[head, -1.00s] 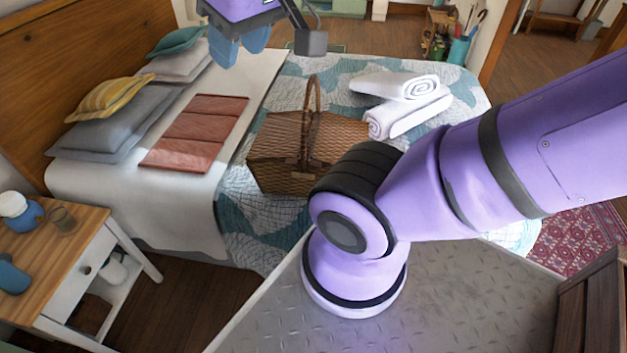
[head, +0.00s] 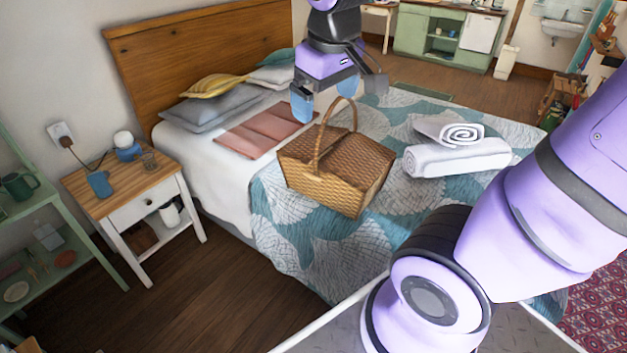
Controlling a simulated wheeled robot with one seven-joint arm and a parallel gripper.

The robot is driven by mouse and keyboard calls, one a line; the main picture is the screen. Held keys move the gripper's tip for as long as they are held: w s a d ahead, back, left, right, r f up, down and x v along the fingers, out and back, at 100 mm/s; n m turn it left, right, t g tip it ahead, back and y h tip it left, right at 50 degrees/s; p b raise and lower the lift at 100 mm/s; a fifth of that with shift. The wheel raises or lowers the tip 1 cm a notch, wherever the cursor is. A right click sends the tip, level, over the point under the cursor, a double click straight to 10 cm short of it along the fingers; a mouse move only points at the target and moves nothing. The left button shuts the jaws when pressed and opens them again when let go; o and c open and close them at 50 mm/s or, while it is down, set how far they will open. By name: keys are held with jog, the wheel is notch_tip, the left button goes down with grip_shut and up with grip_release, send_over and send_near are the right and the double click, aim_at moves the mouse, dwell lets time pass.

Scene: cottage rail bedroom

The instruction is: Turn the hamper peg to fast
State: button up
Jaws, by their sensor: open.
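The hamper (head: 345,172) is a brown wicker basket with a lid and an arched handle. It stands upright on the bed (head: 290,225), on the teal and white patterned quilt. Its peg is too small to make out, so I cannot tell which way it is turned. My gripper (head: 328,96) is above and behind the hamper in the head view, close to the top of the handle in the picture. It has blue fingertips, set apart, with nothing seen between them. I cannot tell its exact distance from the handle.
Rolled white towels (head: 457,157) lie on the quilt right of the hamper. A folded pink cloth (head: 265,133) and pillows (head: 215,108) lie behind it to the left. A nightstand (head: 135,190) with small items stands left of the bed. Bare floor shows in front.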

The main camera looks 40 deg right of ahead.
jog(key=w+f+n+g+h, duration=0.2)
jog(key=w+f+g, duration=0.1)
jog(key=w+f, duration=0.6)
jog(key=n+t+h, duration=0.7)
jog(key=n+h, duration=0.7)
jog(key=n, duration=0.4)
send_near(311, 178)
jog(key=x, duration=0.9)
jog(key=shift+d, duration=0.35)
